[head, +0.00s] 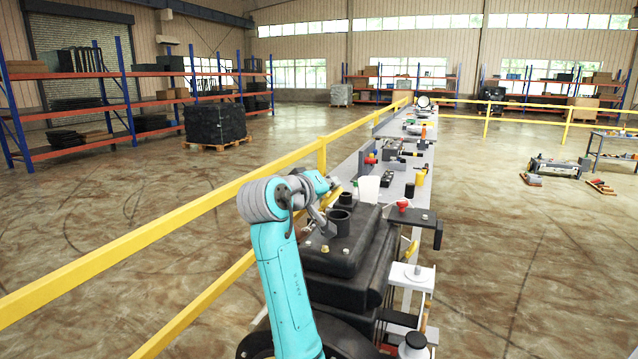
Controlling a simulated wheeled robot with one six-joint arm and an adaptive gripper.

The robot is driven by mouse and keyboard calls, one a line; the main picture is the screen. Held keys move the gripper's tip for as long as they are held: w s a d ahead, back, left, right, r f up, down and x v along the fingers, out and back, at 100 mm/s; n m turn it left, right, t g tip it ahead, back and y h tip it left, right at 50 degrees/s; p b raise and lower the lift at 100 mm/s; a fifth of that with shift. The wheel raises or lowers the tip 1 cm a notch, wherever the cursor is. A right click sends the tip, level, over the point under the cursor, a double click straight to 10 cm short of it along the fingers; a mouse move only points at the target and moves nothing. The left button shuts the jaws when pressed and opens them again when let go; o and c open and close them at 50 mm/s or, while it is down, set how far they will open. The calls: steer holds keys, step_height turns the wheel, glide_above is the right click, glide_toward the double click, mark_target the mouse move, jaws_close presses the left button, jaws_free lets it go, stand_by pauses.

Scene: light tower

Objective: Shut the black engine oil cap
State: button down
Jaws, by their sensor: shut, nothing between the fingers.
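The black engine housing (345,255) fills the lower middle of the head view. On its top stands a short black round neck (340,222) with a dark hollow top. A smaller black round piece (345,199) stands just behind it. I cannot tell surely which of these is the oil cap, or how it sits. My teal arm reaches up from the bottom and bends over the housing's left edge. My gripper (322,222) is small and partly hidden by the wrist. It is shut and empty, just left of the hollow neck.
A yellow railing (180,240) runs along the left side of the housing. Behind the housing, a long grey bench (400,175) holds tools and a white container (368,189). Open floor lies on both sides.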

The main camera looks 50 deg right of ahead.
steer(key=s+f+m, duration=0.1)
steer(key=m, duration=0.1)
steer(key=s+d+f+m+t+y, duration=0.1)
steer(key=m, duration=0.1)
steer(key=s+f+m+t, duration=0.1)
steer(key=s+f+m, duration=0.1)
steer(key=shift+d, duration=0.25)
steer(key=shift+s+f, duration=0.2)
steer(key=shift+f, duration=0.2)
steer(key=shift+f, duration=0.1)
stand_by(0.3)
steer(key=shift+d+r, duration=0.1)
steer(key=shift+r, duration=0.5)
steer(key=s+a+r, duration=0.3)
steer(key=a+r, duration=0.2)
steer(key=a, duration=0.4)
steer(key=shift+s+r, duration=0.2)
